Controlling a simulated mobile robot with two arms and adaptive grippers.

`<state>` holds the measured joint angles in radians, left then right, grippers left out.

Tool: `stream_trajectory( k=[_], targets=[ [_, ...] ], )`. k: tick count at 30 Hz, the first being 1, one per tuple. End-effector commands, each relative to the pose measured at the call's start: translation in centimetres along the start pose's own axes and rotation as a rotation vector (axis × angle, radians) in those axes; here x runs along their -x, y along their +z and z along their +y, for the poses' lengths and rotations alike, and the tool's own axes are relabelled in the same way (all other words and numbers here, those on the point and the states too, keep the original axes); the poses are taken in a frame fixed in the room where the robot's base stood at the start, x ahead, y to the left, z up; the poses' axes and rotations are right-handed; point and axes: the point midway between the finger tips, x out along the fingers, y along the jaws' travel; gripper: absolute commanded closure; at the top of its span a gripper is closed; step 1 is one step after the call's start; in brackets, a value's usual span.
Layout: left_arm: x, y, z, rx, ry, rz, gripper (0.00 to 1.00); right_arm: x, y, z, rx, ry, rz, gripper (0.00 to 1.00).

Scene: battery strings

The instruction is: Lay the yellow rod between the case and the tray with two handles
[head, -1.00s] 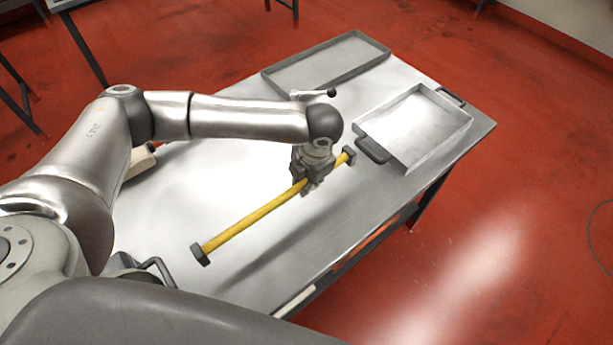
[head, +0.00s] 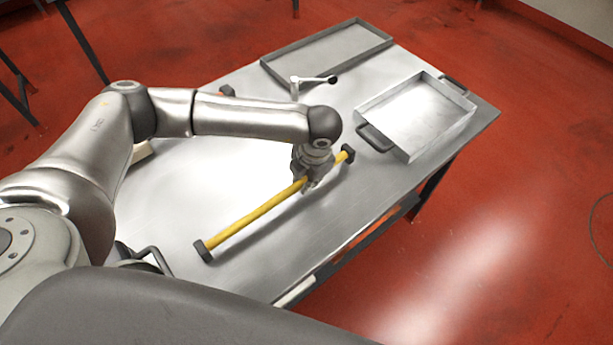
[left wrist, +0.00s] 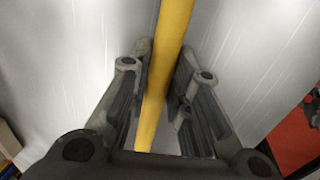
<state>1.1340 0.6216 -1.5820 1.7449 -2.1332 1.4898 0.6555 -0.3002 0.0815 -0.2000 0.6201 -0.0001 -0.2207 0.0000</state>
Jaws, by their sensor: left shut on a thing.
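The yellow rod (head: 255,215) has dark end blocks and runs diagonally across the near part of the metal table. My left gripper (head: 308,184) is shut on it, nearer its far right end. In the left wrist view the rod (left wrist: 167,60) passes between the two fingers of the gripper (left wrist: 163,85). I cannot tell whether the rod touches the table. The tray with two handles (head: 392,148) stands to the right of the rod's far end. A dark handle (head: 150,252) shows at the lower left; its body is mostly hidden, and I cannot tell if it is the case.
A shallow grey tray without visible handles (head: 325,53) lies at the back of the table (head: 345,225). A lever with a black knob (head: 333,79) stands behind my wrist. The table's near right strip is bare.

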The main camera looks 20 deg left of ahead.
Motion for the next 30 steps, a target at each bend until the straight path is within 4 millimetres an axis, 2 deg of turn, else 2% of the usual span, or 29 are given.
stream_trajectory(
  k=[11, 12, 18, 26, 30],
  targets=[
    [-0.78, 0.01, -0.14, 0.000, 0.000, 0.000, 1.00, -0.83, 0.12, -0.04, 0.000, 0.000, -0.001, 0.56],
    [-0.71, 0.02, -0.12, 0.000, 0.000, -0.001, 0.79, -0.77, 0.12, -0.04, 0.000, 0.000, -0.001, 0.56],
    [-0.68, 0.01, -0.12, 0.000, 0.000, 0.000, 0.56, -0.72, 0.11, -0.05, 0.000, 0.000, 0.000, 0.56],
    [-0.74, -0.04, -0.15, 0.000, 0.000, 0.001, 0.56, -0.75, 0.08, -0.21, -0.001, -0.002, 0.000, 0.56],
    [0.10, 0.06, -0.14, 0.000, -0.001, -0.002, 0.56, -0.74, 0.04, -0.21, -0.001, -0.002, 0.001, 0.56]
  ],
)
